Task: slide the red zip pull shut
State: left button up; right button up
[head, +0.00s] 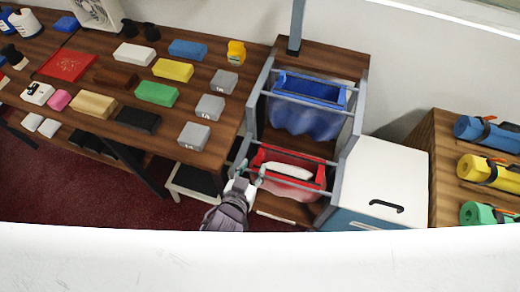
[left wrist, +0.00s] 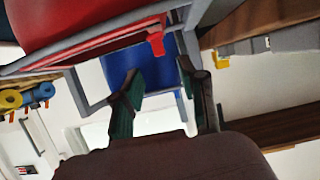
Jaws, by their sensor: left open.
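The red pouch (head: 258,158) hangs open-topped in the front of a grey frame, with a white item (head: 288,172) in its mouth. My left gripper (head: 250,174) is open and empty at the pouch's left front corner. In the left wrist view the red pouch (left wrist: 70,18) is at upper left. A small red tab (left wrist: 156,43), apparently the zip pull, hangs at its edge, just beyond the open fingers (left wrist: 160,72) and apart from them. I cannot make out the pull clearly in the head view. My right gripper is not in view.
A blue pouch (head: 305,90) hangs behind the red one in the grey frame (head: 348,140). A wooden table (head: 60,42) with colored blocks stands left. A white box (head: 385,165) with a black handle and a shelf of rolled mats (head: 490,172) stand right.

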aim_at(260, 154)
pick_arm(q)
jog(key=x, duration=0.8)
jog(key=shift+w+f, duration=0.15)
grip_shut()
